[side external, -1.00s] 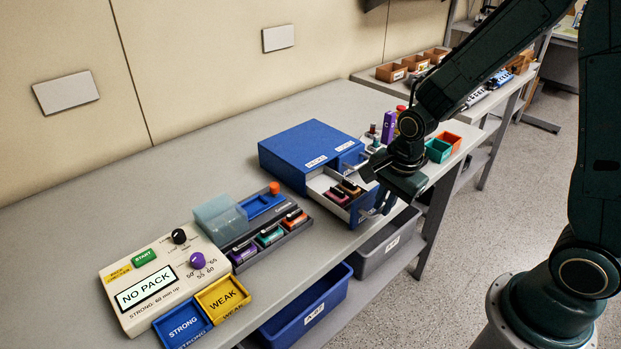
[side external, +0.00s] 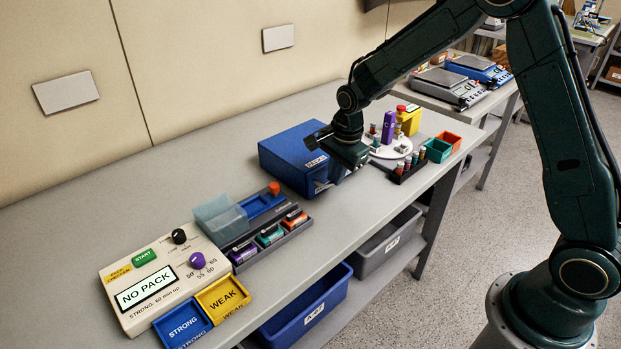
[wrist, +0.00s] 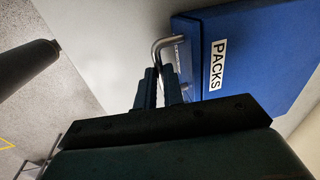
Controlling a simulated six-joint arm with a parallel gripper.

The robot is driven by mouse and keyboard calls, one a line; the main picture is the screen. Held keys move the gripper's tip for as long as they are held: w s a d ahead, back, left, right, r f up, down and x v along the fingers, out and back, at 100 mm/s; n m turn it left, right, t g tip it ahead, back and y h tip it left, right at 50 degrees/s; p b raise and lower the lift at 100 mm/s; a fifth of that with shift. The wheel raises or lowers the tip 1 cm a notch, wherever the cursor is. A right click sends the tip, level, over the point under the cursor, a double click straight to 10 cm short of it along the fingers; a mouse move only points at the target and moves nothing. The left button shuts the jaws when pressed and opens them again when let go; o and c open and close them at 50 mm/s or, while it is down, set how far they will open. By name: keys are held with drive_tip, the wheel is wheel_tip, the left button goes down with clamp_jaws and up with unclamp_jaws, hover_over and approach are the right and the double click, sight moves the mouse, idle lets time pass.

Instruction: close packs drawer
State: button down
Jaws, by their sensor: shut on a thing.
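The blue drawer cabinet (side external: 285,155) stands on the bench, partly hidden by my arm. No open drawer tray shows in the side view.
Left of the cabinet are a dark tray of colored packs (side external: 270,237) and a pack checker (side external: 160,280). Blue STRONG and yellow WEAK trays (side external: 222,299) stand at the bench edge. A white round stand with vials (side external: 392,146) and small bins (side external: 438,150) are on the right.

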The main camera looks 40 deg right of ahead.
drive_tip(key=shift+w+r, duration=0.1)
drive_tip(key=shift+w, duration=0.2)
drive_tip(key=c, duration=1.5)
unclamp_jaws()
drive_tip(key=shift+s, duration=0.1)
wheel_tip(320, 180, up, 14)
drive_tip(key=s, duration=0.2)
drive_tip(key=shift+s+f, duration=0.15)
drive_tip(key=shift+f, duration=0.1)
